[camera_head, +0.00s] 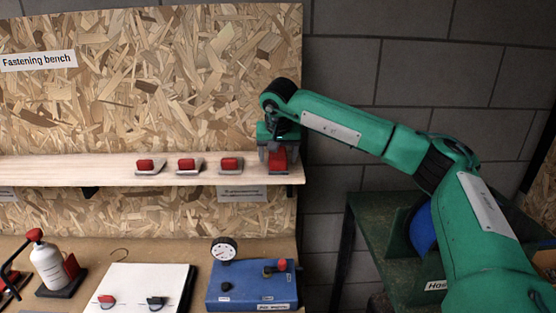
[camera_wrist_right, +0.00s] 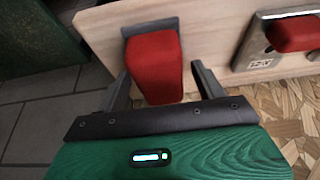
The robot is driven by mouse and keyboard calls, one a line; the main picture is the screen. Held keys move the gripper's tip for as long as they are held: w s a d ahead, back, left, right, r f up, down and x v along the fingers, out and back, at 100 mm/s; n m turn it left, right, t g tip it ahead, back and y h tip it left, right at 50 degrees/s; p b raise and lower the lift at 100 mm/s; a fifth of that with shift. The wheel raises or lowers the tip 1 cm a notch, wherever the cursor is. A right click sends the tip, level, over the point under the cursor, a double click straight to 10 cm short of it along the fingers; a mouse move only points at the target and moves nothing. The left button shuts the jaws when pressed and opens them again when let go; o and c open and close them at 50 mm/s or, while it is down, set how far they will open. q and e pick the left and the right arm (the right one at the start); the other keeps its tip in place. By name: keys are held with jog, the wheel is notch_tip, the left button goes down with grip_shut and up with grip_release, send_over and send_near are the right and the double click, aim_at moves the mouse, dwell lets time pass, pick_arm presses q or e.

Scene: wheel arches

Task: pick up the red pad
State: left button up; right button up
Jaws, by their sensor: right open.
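The red pad (camera_head: 279,158) is at the right end of the wooden shelf. In the right wrist view the red pad (camera_wrist_right: 155,65) is a rounded block on a grey base. My right gripper (camera_head: 277,161) is over this pad, fingers pointing down. In the wrist view the right gripper (camera_wrist_right: 160,80) is open, with one finger on each side of the pad. I cannot tell whether either finger touches it. My left gripper is not in view.
Several smaller red parts on grey plates, including one red part (camera_head: 230,163), stand left along the shelf (camera_head: 110,170). A chipboard wall (camera_head: 150,80) rises behind. Below are a blue box (camera_head: 235,290), a gauge (camera_head: 224,250) and a white bottle (camera_head: 47,265).

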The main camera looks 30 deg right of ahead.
jog(key=shift+f, duration=0.15)
dwell(0.3)
jog(key=c, duration=1)
jog(key=shift+o, duration=0.2)
notch_tip(320, 180, up, 20)
jog(key=b, duration=0.3)
jog(key=shift+r, duration=0.25)
jog(key=o, duration=0.4)
jog(key=shift+c, duration=1.5)
jog(key=shift+f, duration=0.1)
